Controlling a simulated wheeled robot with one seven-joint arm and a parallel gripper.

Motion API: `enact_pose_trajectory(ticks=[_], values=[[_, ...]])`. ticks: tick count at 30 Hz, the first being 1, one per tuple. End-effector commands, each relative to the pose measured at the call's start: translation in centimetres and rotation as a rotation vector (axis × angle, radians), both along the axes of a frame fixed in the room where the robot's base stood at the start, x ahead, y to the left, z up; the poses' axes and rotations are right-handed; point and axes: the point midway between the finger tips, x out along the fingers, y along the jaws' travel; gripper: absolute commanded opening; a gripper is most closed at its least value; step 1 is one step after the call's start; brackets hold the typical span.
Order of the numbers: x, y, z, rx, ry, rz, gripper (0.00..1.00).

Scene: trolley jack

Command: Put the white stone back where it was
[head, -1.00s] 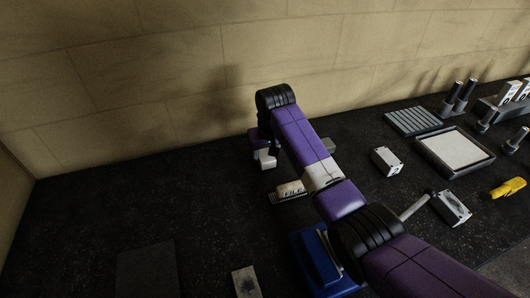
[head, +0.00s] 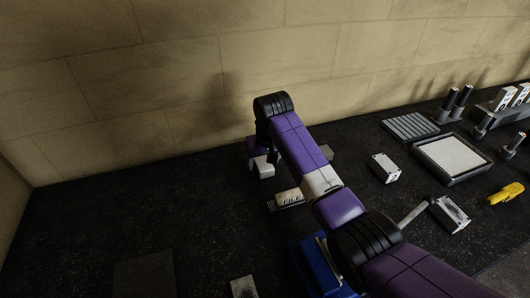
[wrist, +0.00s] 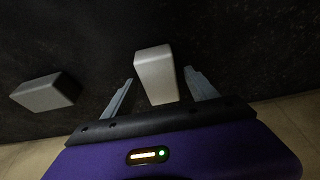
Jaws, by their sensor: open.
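A pale white block, which looks like the white stone (wrist: 156,76), stands on the dark bench between the fingers of my gripper (wrist: 159,78) in the wrist view. The fingers are open, one on each side, with a gap visible at the right finger. In the head view the white stone (head: 263,167) shows below the end of my arm, near the wall, and my fingers are mostly hidden there. A grey stone (wrist: 46,92) lies to the left in the wrist view. It shows partly behind my arm in the head view (head: 327,152).
A file block (head: 289,197) and a blue item (head: 318,262) lie near my arm. At the right are a ribbed plate (head: 410,127), a framed tray (head: 452,158), small blocks (head: 384,168) and a yellow tool (head: 505,194).

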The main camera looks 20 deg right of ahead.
Motion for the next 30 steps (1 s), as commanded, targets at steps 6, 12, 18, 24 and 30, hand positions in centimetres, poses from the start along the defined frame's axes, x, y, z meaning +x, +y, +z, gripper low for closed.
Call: enact_pose_trajectory(ticks=[6,12,18,24,30], values=[[-1.0,0.0,3.6,0.001,-0.005,-0.001,0.67],[-2.3,0.0,7.5,0.0,-0.004,-0.001,0.67],[-3.1,0.0,10.0,0.0,-0.001,-0.001,0.67],[-3.4,0.0,10.9,0.0,0.001,0.0,0.67],[-3.4,0.0,10.9,0.0,0.001,0.0,0.67]])
